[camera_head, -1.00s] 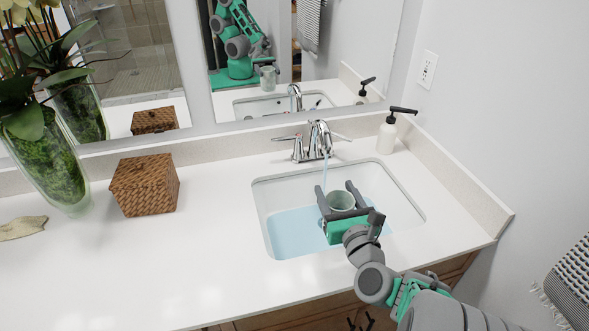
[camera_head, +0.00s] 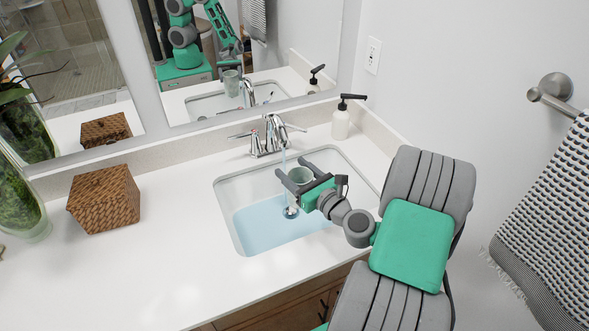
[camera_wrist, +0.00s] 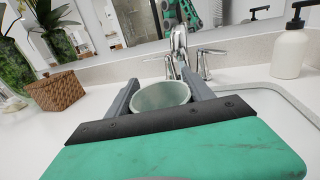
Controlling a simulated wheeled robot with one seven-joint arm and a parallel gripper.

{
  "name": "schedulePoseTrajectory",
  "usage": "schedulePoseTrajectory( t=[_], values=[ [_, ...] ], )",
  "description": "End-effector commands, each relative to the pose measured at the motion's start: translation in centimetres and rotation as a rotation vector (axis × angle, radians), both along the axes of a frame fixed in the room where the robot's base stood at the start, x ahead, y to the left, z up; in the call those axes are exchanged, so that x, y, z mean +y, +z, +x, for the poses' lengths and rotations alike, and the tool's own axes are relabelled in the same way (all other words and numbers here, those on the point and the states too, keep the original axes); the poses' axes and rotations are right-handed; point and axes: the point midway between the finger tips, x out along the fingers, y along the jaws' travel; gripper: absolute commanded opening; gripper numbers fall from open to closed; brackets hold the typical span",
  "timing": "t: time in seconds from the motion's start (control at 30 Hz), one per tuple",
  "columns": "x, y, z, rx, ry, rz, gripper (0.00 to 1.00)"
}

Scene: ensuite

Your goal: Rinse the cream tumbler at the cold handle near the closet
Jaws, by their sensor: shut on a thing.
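The tumbler (camera_head: 300,176) looks pale green-grey and stands roughly upright between the fingers of my gripper (camera_head: 295,167), over the sink. My gripper is shut on its sides. In the wrist view the tumbler (camera_wrist: 160,96) shows its open rim, with its lower part hidden by my gripper. The chrome faucet (camera_head: 272,132) has a left handle (camera_head: 241,135) and a right handle (camera_head: 294,127). A thin water stream (camera_head: 284,157) runs from the spout, close to my left finger. I cannot tell whether it enters the tumbler.
The sink (camera_head: 235,190) holds bluish water, with the drain visible. A soap dispenser (camera_head: 341,123) stands right of the faucet. A wicker box (camera_head: 104,198) sits on the left counter. A towel (camera_head: 550,220) hangs at right. The front-left counter is clear.

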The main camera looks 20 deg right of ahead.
Motion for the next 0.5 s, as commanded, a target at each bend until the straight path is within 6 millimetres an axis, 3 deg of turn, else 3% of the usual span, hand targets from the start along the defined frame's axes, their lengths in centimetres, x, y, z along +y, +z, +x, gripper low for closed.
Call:
schedulePoseTrajectory(
  t=[0.5],
  values=[
    [-1.3,-1.2,5.1,-0.002,0.0,-0.002,0.0]
  ],
)
